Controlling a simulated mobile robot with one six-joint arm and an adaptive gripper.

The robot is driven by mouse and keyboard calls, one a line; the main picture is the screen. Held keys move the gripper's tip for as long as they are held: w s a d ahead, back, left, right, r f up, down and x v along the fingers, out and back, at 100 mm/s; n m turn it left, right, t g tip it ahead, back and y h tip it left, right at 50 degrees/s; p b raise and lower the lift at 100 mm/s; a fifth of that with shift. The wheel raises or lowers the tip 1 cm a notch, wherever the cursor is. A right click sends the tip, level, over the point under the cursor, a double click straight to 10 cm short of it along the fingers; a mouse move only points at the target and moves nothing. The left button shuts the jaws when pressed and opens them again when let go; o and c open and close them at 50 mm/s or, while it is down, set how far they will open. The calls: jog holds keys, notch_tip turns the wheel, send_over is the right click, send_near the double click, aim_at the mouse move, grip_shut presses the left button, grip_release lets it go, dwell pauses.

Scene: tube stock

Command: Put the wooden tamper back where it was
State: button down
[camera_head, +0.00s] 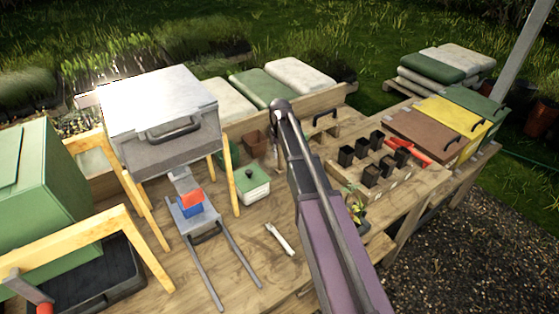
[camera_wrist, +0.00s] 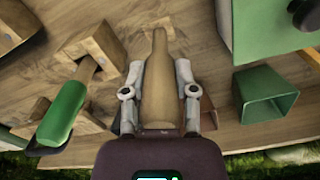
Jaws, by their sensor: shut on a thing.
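The wooden tamper (camera_wrist: 156,85) is a pale, rounded wooden piece with a narrower neck. It lies between the two fingers of my gripper (camera_wrist: 156,92) in the wrist view, and they are shut on it. Its neck points away from my wrist, over the wooden bench top. Notched wooden blocks (camera_wrist: 90,47) stand to the left of it, and a green-handled tool (camera_wrist: 64,116) rests by them. I cannot tell whether the tamper touches the bench. In the head view my arm hides the tamper and the fingers.
A green square pot (camera_wrist: 265,92) stands right of my gripper. A white tub with green lid (camera_head: 252,185) and a brown pot (camera_head: 255,143) are left of my arm. Black pots (camera_head: 371,174) stand to the right. A white-handled tool (camera_head: 280,238) lies on the bench.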

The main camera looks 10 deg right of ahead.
aim_at(280, 159)
jog(key=shift+f+b, duration=1.2)
jog(key=shift+f, duration=0.3)
jog(key=shift+f, duration=0.2)
jog(key=shift+c, duration=2)
grip_release()
jog(key=shift+r, duration=0.1)
jog(key=shift+r, duration=0.15)
notch_tip(280, 159, up, 12)
jog(key=p, duration=1.2)
jog(key=shift+s, duration=0.2)
jog(key=s+m, duration=0.1)
jog(key=s, duration=2.4)
jog(key=shift+a, duration=0.15)
jog(key=shift+w, duration=0.1)
